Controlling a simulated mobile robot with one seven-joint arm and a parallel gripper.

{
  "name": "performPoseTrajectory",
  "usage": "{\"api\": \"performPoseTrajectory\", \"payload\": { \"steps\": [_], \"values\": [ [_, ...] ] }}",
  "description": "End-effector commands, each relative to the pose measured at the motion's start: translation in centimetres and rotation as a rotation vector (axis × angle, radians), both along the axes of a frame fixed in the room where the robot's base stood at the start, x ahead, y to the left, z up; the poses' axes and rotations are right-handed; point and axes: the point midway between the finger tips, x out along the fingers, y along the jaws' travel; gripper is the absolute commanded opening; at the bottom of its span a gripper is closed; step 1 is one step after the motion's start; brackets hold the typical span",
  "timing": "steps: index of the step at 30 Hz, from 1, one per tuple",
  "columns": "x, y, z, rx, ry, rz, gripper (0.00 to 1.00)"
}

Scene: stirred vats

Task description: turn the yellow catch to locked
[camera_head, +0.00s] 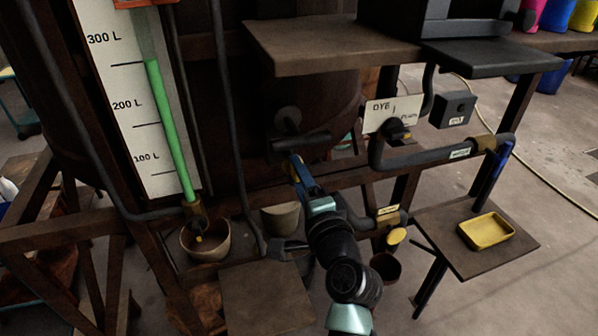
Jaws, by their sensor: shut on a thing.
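My gripper (305,184) reaches up from the bottom centre to the front of the dark vat (330,100). It is shut at a narrow blue lever (294,168) just below a dark horizontal bar fitting (300,143). The fingertips are small and partly hidden, so the exact grasp is unclear. I cannot make out a yellow catch for certain. A small yellow disc (397,236) sits under a brass fitting (388,217) to the right of my gripper, apart from it.
A level gauge (132,110) with a green column stands left. Bowls (206,242) sit low. A DYE plate (383,112) with a dark knob (397,130), a pipe with a blue handle (502,160), and a yellow tray (486,231) on a side shelf (455,225) are right. A platform (325,50) overhangs.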

Motion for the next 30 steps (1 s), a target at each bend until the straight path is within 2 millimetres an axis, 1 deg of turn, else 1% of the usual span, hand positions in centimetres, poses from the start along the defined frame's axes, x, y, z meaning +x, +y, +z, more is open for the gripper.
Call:
{"api": "performPoseTrajectory", "payload": {
  "steps": [7, 20, 21, 23, 24, 26, 30],
  "values": [
    [-0.01, -0.02, -0.07, 0.056, 0.019, 0.000, 0.00],
    [-0.02, -0.01, -0.11, 0.066, 0.023, 0.000, 0.00],
    [-0.02, -0.01, -0.11, 0.066, 0.023, 0.000, 0.54],
    [-0.02, -0.01, -0.10, 0.065, 0.022, 0.000, 0.65],
    [-0.01, -0.01, -0.10, 0.065, 0.022, 0.000, 0.72],
    [-0.01, -0.01, -0.08, 0.064, 0.022, 0.000, 0.82],
    [-0.01, -0.01, -0.05, 0.064, 0.021, 0.000, 0.82]
  ]
}}
